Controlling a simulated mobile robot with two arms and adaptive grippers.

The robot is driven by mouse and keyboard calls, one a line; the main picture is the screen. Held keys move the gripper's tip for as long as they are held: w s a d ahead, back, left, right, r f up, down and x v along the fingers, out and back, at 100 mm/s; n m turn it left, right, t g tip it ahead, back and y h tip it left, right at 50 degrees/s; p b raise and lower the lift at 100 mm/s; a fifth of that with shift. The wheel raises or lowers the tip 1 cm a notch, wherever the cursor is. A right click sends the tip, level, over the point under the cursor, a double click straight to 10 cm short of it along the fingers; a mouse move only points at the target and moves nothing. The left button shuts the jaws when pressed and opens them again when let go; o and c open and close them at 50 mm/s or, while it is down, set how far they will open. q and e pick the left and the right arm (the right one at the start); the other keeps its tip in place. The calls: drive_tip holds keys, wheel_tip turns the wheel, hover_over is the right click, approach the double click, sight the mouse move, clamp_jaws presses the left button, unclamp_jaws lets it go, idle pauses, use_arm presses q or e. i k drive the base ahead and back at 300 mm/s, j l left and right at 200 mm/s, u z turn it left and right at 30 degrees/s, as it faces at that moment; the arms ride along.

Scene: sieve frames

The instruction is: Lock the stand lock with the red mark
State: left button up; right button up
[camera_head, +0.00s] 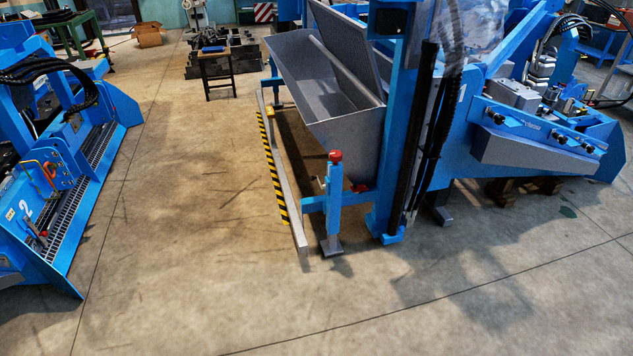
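A blue upright stand (333,212) with a flat grey foot is on the floor near the middle of the head view. A red cap (335,156) sits on its top. A small red part (360,188) shows just right of the stand, low beside the grey trough. I cannot tell which of these is the lock's red mark, or whether the lock is open or closed. Neither of my grippers is in view.
A large grey trough (345,140) on a blue machine frame (400,60) stands behind the stand. A rail (285,190) with black-yellow stripes runs left of it. Another blue machine (115,100) is at the far left. The floor in front and between is clear.

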sight(322, 186)
drive_tip(key=i+u, duration=0.2)
drive_tip(key=i, duration=0.8)
drive_tip(key=i+l+u, duration=0.25)
drive_tip(key=i, duration=0.8)
drive_tip(key=j, duration=0.1)
